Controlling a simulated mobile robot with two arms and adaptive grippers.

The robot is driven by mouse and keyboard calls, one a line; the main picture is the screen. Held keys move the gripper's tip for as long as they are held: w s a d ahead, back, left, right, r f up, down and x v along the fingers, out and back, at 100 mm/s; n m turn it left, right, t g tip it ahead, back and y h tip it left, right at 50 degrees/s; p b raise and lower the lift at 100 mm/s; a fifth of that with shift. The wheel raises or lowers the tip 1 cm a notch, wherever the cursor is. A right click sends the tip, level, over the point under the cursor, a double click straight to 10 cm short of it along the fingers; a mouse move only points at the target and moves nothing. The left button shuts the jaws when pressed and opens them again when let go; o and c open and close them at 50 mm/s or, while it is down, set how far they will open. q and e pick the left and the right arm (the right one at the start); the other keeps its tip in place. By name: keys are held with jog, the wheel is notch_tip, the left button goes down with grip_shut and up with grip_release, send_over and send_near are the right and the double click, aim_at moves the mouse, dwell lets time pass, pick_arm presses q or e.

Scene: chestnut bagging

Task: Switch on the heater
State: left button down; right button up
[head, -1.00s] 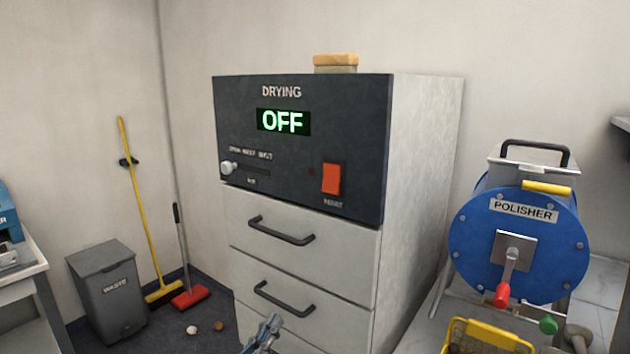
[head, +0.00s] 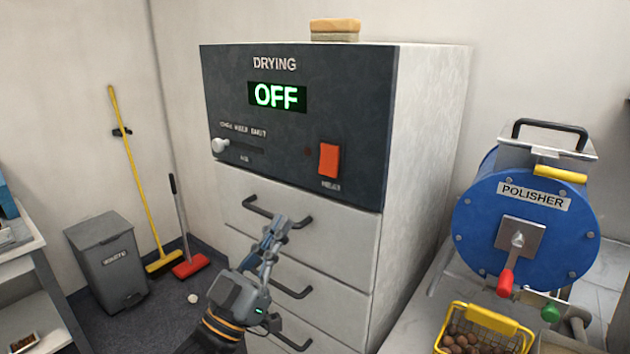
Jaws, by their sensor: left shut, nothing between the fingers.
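The drying cabinet has a dark panel (head: 225,90) with a green display (head: 277,96) that reads OFF. An orange-red rocker switch (head: 329,160) sits at the panel's lower right, with a small dark lamp to its left. A slider with a pale knob (head: 220,145) is at the panel's lower left, at the left end of its slot. My left gripper (head: 279,222) is shut and empty. It appears in front of the top drawer, below and to the left of the switch, apart from it. My right gripper is not in view.
Drawer handles (head: 260,208) stick out below the panel, partly behind my left gripper. A blue polisher (head: 530,240) and a yellow basket (head: 446,322) of chestnuts stand at the right. A grey waste bin (head: 108,262), a broom and a red brush stand at the left.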

aim_at(327, 166)
pick_arm(q)
jog(key=w+d+r+p, duration=0.1)
jog(key=w+d, duration=0.1)
jog(key=w+d+r+p, duration=0.1)
jog(key=w+d, duration=0.1)
jog(key=w, duration=0.1)
jog(key=w+d+r+p, duration=0.1)
jog(key=w+r+p, duration=0.1)
jog(key=w, duration=0.1)
jog(key=shift+d+r, duration=0.1)
jog(key=shift+d, duration=0.3)
